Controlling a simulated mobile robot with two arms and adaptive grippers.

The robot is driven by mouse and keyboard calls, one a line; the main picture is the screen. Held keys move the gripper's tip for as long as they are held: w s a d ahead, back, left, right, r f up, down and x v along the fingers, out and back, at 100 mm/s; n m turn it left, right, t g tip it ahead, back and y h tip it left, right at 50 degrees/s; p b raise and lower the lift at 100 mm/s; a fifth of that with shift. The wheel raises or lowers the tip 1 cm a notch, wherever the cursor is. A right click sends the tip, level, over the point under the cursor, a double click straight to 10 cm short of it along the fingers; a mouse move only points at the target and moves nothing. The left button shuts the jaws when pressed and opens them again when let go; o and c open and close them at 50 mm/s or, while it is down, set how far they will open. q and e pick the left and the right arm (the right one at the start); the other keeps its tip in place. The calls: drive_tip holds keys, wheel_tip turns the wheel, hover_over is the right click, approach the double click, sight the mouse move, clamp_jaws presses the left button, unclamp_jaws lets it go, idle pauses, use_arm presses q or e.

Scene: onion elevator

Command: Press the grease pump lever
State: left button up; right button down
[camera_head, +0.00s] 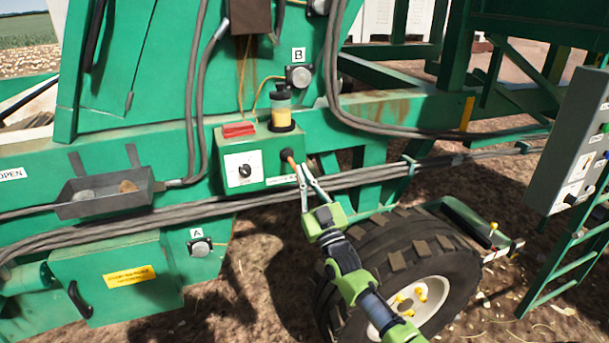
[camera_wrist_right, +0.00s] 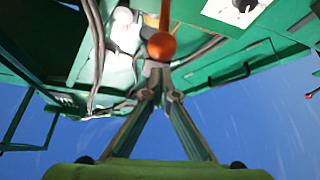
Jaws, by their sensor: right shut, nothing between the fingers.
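The grease pump is a green box (camera_head: 262,158) on the green machine frame, with a clear reservoir (camera_head: 281,101) holding yellow grease on top. Its lever (camera_head: 288,156) has an orange end and sticks out at the box's right side. My right gripper (camera_head: 302,170) is shut and empty, just below and right of the lever end. In the right wrist view the orange knob (camera_wrist_right: 161,46) appears just beyond the closed fingertips (camera_wrist_right: 160,78). I cannot tell whether they touch. My left gripper is not in view.
A white dial plate (camera_head: 243,171) and red block (camera_head: 239,130) are on the pump box. Thick hoses (camera_head: 230,204) run below it. A large tyre (camera_head: 425,262) stands beneath my right arm. A grey control box (camera_head: 572,140) is at the right.

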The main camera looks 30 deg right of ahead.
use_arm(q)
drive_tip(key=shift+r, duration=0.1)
use_arm(e)
drive_tip(key=shift+w+d+f, duration=0.1)
drive_tip(key=shift+d+f, duration=0.15)
drive_tip(key=shift+f, duration=0.5)
